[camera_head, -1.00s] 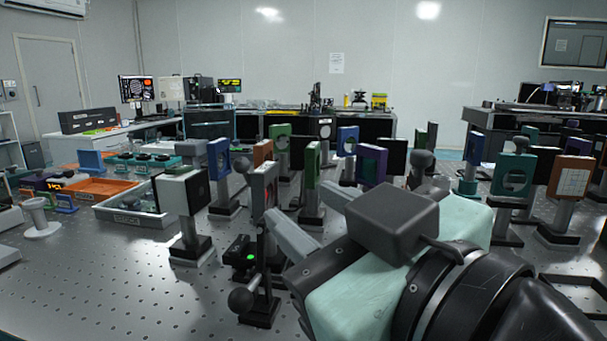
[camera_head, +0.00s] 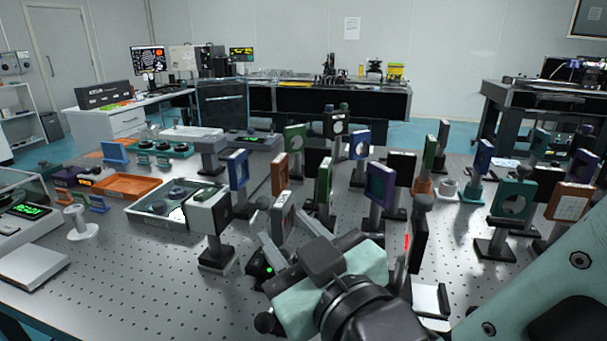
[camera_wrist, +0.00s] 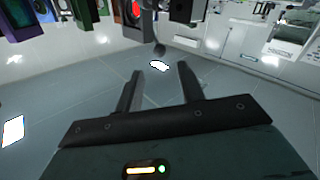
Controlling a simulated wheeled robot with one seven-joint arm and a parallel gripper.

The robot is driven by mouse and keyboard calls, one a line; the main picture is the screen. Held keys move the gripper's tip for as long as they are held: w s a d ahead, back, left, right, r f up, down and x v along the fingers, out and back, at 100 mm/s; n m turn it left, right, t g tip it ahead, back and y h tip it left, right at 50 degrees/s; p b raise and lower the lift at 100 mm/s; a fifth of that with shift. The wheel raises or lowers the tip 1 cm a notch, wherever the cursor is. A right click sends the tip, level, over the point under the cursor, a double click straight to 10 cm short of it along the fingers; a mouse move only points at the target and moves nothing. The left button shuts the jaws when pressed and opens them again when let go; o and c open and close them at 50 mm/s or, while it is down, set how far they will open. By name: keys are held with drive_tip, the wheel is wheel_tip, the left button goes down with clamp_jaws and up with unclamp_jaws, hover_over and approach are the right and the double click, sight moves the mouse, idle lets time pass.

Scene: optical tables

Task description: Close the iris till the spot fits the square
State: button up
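A grey square mount (camera_head: 283,215) stands ahead of my gripper in the head view, with a dark ball knob (camera_head: 263,202) at its upper left. It looks like the iris. My gripper (camera_head: 284,228) is open and empty, with its two grey fingers apart and pointing at the mount. In the wrist view, my gripper (camera_wrist: 157,75) also shows open. A dark ball knob (camera_wrist: 160,49) lies beyond the fingertips, apparently not touching them. A red spot (camera_wrist: 133,9) glows on a mount at the top edge. I cannot make out the square or how the spot fits it.
A white box with a black face (camera_head: 209,215) stands left of the mount. A dark plate (camera_head: 419,243) with a red streak stands right of my gripper. Several coloured optic mounts crowd the table behind. An orange tray (camera_head: 127,187) is at left.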

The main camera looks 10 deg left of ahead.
sight(266, 206)
drive_tip(key=p+x, duration=0.2)
drive_tip(key=x, duration=0.7)
drive_tip(key=shift+w+a, duration=0.15)
drive_tip(key=shift+f, duration=0.1)
clamp_jaws()
